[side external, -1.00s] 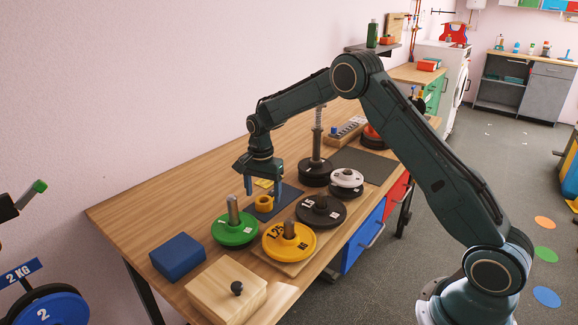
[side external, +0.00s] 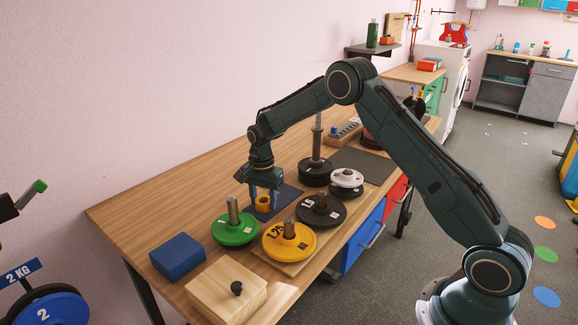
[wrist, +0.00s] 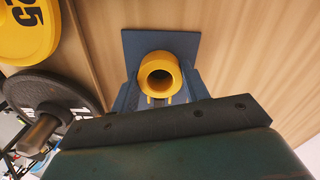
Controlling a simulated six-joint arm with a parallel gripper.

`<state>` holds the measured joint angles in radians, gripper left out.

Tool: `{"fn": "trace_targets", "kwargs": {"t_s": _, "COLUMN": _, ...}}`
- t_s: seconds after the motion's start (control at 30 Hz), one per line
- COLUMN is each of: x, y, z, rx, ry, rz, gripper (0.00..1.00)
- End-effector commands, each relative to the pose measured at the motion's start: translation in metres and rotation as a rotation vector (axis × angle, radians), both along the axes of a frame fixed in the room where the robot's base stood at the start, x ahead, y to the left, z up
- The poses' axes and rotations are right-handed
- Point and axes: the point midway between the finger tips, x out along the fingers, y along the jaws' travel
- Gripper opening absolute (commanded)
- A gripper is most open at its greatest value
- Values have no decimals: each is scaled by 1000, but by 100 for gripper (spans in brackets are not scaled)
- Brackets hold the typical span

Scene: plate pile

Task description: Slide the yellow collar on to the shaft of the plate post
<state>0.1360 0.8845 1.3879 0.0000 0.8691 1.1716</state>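The yellow collar (side external: 263,202) is a short ring with an open bore, upright on a dark blue mat (side external: 288,191). In the wrist view the collar (wrist: 160,76) shows its hole facing the camera. My gripper (side external: 264,204) points down with one blue finger on each side of the collar. The fingers look spread, with narrow gaps beside the collar; contact is not clear. A tall grey shaft (side external: 317,143), which looks like the plate post, stands behind and right of my gripper, with black plates (side external: 315,174) around its foot.
A green plate (side external: 234,233), a yellow 1.25 plate (side external: 289,244), a black plate (side external: 321,213) and a white plate (side external: 346,178) lie near my gripper, several with short posts. A blue block (side external: 178,257) and a wooden box (side external: 226,292) stand at front left. The left back tabletop is clear.

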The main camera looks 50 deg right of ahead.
Motion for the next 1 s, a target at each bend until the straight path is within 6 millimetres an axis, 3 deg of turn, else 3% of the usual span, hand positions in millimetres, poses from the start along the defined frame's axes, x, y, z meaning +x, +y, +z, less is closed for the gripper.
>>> {"fn": "trace_targets", "kwargs": {"t_s": 0.07, "x": 0, "y": 0, "z": 0, "rx": 0, "ry": 0, "rz": 0, "gripper": 21}}
{"fn": "trace_targets", "kwargs": {"t_s": 0.57, "x": 0, "y": 0, "z": 11, "rx": 0, "ry": -2, "rz": 0, "gripper": 21}}
{"fn": "trace_targets", "kwargs": {"t_s": 0.77, "x": 1, "y": 0, "z": 34, "rx": 0, "ry": -3, "rz": 0, "gripper": 21}}
{"fn": "trace_targets", "kwargs": {"t_s": 1.0, "x": 1, "y": 0, "z": 80, "rx": -1, "ry": -5, "rz": 0, "gripper": 21}}
